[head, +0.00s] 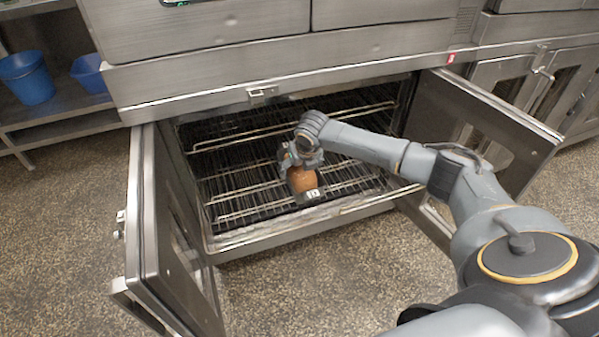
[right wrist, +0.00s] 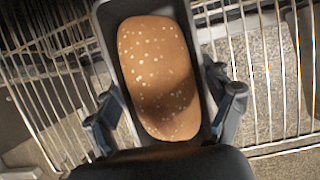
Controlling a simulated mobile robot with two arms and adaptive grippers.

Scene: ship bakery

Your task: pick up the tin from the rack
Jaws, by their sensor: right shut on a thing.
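The tin is a dark, narrow loaf tin (right wrist: 110,38) with a brown seeded loaf (right wrist: 158,75) in it. In the right wrist view it fills the middle, between the two fingers of my right gripper (right wrist: 168,108). In the head view my right gripper (head: 300,155) is inside the open oven, over the wire rack (head: 240,185), with the loaf (head: 302,180) showing below it. The gripper is shut on the tin. Whether the tin still touches the rack I cannot tell. My left gripper is not in view.
The oven's left door (head: 180,240) and right door (head: 480,130) stand open on either side of my right arm. A front sill (head: 310,220) runs below the rack. Blue buckets (head: 27,78) sit on a shelf at the left. The floor in front is clear.

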